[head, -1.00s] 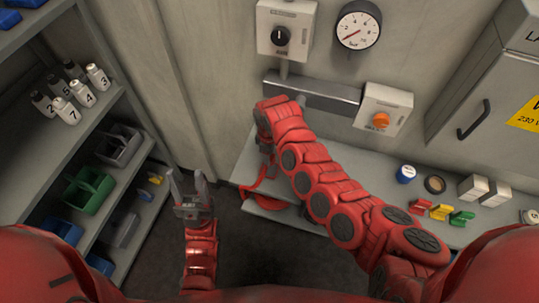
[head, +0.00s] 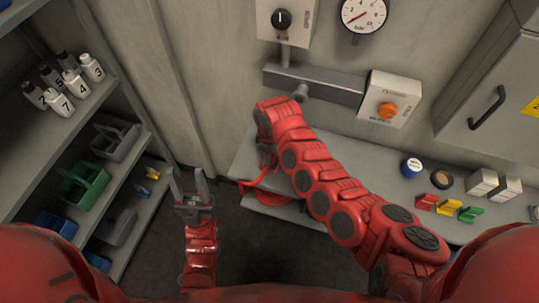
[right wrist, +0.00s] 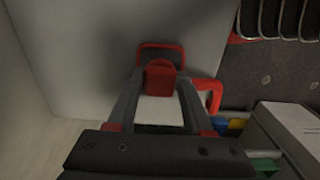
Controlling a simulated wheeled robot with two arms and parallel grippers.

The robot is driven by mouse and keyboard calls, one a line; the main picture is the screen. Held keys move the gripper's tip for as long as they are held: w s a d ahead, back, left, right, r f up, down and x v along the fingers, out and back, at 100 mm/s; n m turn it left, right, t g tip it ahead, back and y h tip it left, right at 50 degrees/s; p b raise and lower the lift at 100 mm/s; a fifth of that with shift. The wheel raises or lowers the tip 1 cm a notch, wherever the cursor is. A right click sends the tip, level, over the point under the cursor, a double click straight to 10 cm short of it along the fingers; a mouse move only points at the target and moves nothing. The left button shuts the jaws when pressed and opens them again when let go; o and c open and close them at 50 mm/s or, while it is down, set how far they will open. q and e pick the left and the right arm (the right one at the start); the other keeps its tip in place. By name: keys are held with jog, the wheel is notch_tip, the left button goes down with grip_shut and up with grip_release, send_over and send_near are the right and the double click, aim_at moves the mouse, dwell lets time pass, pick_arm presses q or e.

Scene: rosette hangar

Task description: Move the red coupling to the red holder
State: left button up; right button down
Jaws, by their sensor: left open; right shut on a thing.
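My right gripper (right wrist: 158,98) is shut on a small red piece (right wrist: 160,76), which shows between its fingertips in the right wrist view. It may be the red coupling, but its full shape is hidden. In the head view my right arm reaches to the left end of the bench, and the held piece cannot be made out. A red bracket-like shape (right wrist: 212,92) shows just right of the fingers; I cannot tell if it is the red holder. A small red block (head: 426,202) lies on the bench at right. My left gripper (head: 188,178) is open and empty, left of the bench.
Yellow (head: 446,207) and green (head: 470,214) blocks, a blue-topped can (head: 411,168) and white boxes (head: 483,182) stand on the bench. A shelf at left holds numbered bottles (head: 75,84) and a green caddy (head: 82,187). A box with an orange knob (head: 388,110) is on the wall.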

jog(key=shift+p, duration=0.4)
dwell(0.7)
jog(key=shift+f+b, duration=0.35)
jog(key=shift+f, duration=0.15)
jog(key=shift+c, duration=1.1)
grip_release()
